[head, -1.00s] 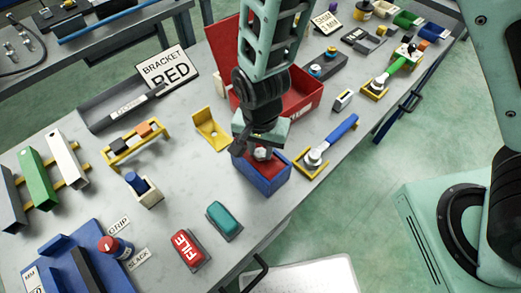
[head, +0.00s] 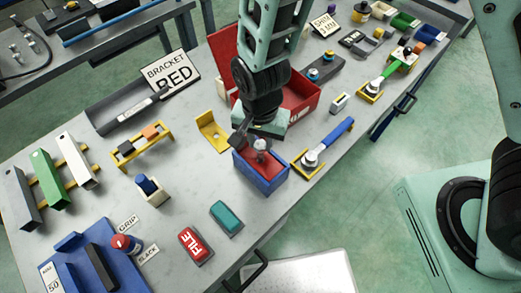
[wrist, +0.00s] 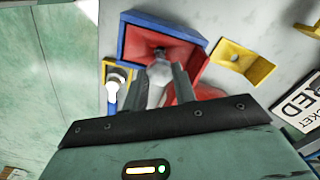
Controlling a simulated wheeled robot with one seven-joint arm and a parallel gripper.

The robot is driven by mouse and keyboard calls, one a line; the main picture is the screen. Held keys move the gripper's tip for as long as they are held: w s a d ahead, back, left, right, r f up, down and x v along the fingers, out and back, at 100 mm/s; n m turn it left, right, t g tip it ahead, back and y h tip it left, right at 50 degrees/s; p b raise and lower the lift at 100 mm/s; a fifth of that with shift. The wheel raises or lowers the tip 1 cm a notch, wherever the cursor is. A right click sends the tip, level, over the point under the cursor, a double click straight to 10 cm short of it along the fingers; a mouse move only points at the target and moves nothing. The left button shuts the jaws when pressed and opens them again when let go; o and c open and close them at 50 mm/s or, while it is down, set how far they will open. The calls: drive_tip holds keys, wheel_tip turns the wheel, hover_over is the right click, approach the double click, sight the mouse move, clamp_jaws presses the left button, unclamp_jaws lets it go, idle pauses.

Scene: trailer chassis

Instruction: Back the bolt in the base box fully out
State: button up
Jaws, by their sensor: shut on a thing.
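The base box (head: 268,182) is a blue open box with a red inside, near the table's front edge; it also shows at the top of the wrist view (wrist: 125,40). The silver bolt (wrist: 158,73) stands between my fingers in the wrist view, close to a dark hole in the box's red floor. In the head view the bolt (head: 261,144) shows at the box's opening. My gripper (head: 259,141) is above the box, its fingers shut on the bolt. Whether the bolt's lower end is in the hole or clear of it I cannot tell.
A blue-handled wrench (head: 333,139) lies in a yellow holder right of the box. A yellow bracket (head: 211,132) stands to the left, and a red bin (head: 300,106) is behind. A teal block (head: 226,216) and the red FILE block (head: 195,245) lie in front.

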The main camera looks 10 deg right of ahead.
drive_tip(key=shift+r+p, duration=1.6)
drive_tip(key=shift+r, duration=0.35)
